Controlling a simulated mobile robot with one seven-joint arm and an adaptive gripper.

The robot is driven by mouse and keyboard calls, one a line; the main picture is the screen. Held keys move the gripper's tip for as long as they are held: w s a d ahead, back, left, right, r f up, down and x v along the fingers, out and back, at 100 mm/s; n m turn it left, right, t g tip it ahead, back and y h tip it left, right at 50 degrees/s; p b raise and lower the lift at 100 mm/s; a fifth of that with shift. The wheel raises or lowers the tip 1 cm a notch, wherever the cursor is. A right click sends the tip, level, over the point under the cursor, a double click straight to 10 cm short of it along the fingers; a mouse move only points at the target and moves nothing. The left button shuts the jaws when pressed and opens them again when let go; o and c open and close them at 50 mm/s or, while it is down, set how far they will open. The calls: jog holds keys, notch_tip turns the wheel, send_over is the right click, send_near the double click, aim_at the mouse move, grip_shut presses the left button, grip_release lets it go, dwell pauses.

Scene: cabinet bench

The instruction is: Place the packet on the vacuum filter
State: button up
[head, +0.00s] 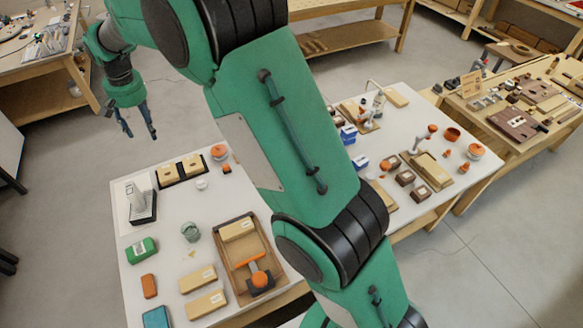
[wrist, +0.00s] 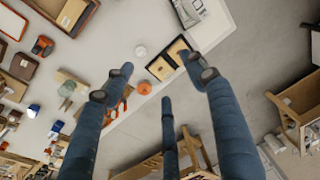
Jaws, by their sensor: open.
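My gripper (head: 140,136) is open and empty. It hangs in the air beyond the far left edge of the white bench, over the floor. Its blue fingers (wrist: 160,78) are spread in the wrist view, with nothing between them. The green box-like item (head: 141,250) with a pale mark lies at the bench's left side and may be the packet; I cannot tell for sure. I cannot tell which piece is the vacuum filter.
A black tray with two tan blocks (head: 183,170), a white disc (head: 201,184) and an orange pot (head: 219,152) stand at the far edge. A wooden tray (head: 236,262) holds an orange-handled tool. My arm hides the bench's middle. Bare floor lies left of the bench.

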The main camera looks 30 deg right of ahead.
jog(key=s+d+r+t, duration=0.1)
jog(key=s+d+r, duration=0.8)
jog(key=s+d, duration=0.15)
jog(key=s+d+r+t, duration=0.1)
jog(key=s+d+r, duration=0.75)
jog(key=s, duration=0.35)
jog(key=s+d+f+t, duration=0.1)
jog(key=s+d, duration=0.4)
jog(key=s, duration=0.7)
jog(key=s+d+f+t, duration=0.1)
jog(key=s+d, duration=0.4)
jog(key=s, duration=0.8)
jog(key=shift+d+f+h, duration=0.3)
jog(key=shift+f, duration=0.5)
jog(key=shift+s, duration=0.1)
notch_tip(320, 180, down, 6)
jog(key=b, duration=0.6)
jog(key=shift+f, duration=0.15)
